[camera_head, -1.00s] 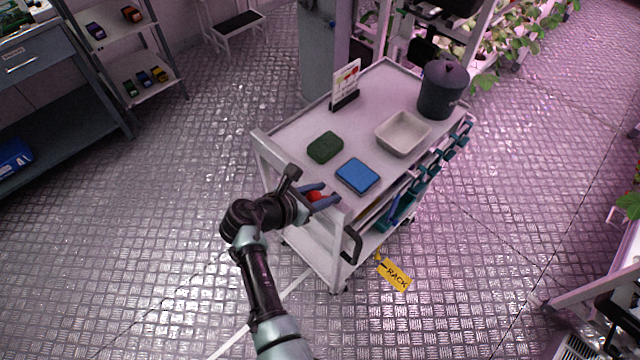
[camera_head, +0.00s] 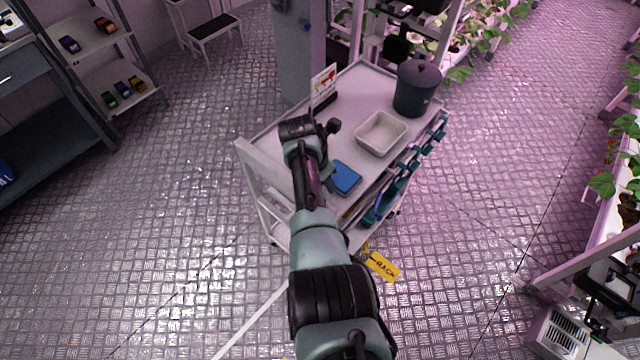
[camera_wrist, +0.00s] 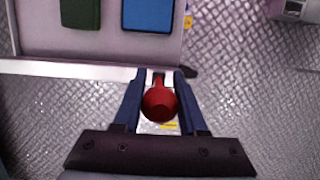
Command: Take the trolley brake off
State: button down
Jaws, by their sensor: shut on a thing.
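The trolley (camera_head: 362,88) stands in the middle of the head view, its near-left end partly behind my arm. The wrist view shows its pale edge rail (camera_wrist: 60,68). A red knob-like brake handle (camera_wrist: 158,104) is just outside that rail. My gripper (camera_wrist: 158,80) has its two blue fingers on either side of the red handle and is shut on it. In the head view my arm hides the gripper and the handle. Whether the brake is on or off cannot be told.
On the trolley top are a blue box (camera_head: 345,178), a white tray (camera_head: 360,140), a dark lidded bin (camera_head: 416,90) and a small sign (camera_head: 323,88). A green block (camera_wrist: 80,12) shows in the wrist view. A yellow tag (camera_head: 383,267) hangs low. The floor at left is clear.

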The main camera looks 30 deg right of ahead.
jog(key=shift+d, duration=0.1)
dwell(0.5)
jog(key=shift+c, duration=2.4)
grip_release()
jog(key=p+v, duration=0.1)
jog(key=v, duration=1.2)
jog(key=shift+d, duration=0.25)
